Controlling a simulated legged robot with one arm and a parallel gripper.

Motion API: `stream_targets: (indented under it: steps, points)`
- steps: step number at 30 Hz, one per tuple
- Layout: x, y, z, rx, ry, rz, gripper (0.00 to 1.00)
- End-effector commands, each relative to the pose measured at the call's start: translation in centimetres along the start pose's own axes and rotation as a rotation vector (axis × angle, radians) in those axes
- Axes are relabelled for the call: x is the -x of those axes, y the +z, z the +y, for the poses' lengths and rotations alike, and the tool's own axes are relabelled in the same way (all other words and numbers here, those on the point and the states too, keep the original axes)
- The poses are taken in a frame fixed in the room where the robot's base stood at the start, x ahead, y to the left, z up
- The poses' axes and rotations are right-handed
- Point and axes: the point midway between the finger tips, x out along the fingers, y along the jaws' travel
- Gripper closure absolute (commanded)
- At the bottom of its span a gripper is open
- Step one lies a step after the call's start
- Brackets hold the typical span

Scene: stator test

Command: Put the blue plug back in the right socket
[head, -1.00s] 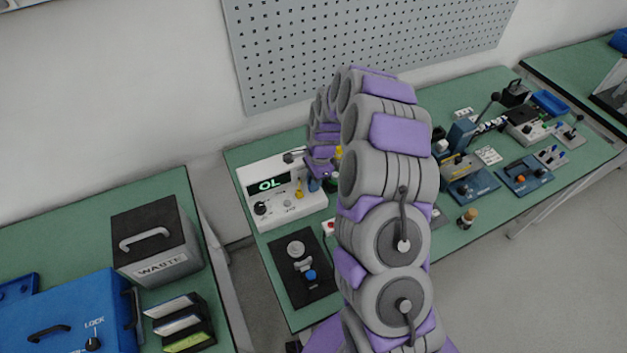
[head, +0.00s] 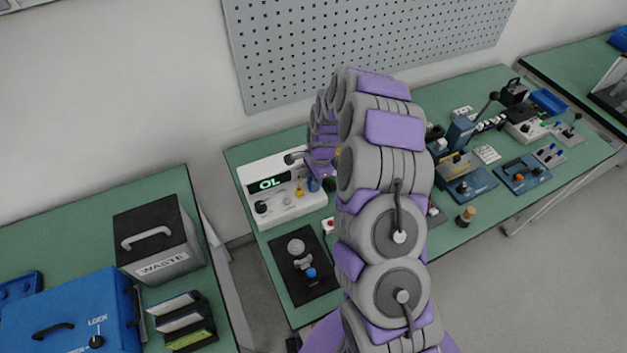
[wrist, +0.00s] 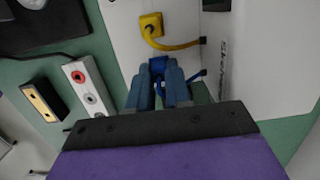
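The white meter (head: 262,220) stands at the table's left end and its display reads OL. A yellow plug (wrist: 150,22) with a yellow cable sits in the meter's face; it also shows in the head view (head: 299,192). The blue plug (wrist: 157,66) is between the tips of my gripper (wrist: 159,76), at the meter's white face. Its blue cable (wrist: 196,76) runs off to the right. The fingers look closed on the plug's sides. My gripper hides the socket, so I cannot tell whether the plug is in it. In the head view my arm partly covers the gripper.
A black plate with a blue knob (head: 284,264) lies in front of the meter. A small white box with red and black sockets (wrist: 88,88) is left in the wrist view. A pegboard (head: 360,45) is behind. Blue fixtures (head: 526,176) stand to the right.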

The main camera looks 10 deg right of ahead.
Motion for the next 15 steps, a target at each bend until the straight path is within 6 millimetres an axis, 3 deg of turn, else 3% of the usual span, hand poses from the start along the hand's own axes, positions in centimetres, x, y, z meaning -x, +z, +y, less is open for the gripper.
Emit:
stream_targets:
  steps: [9,15]
  points:
    - [-0.02,0.01,0.01,0.000,0.001,0.000,0.52]
    - [-0.01,0.01,0.00,0.000,0.001,0.000,0.52]
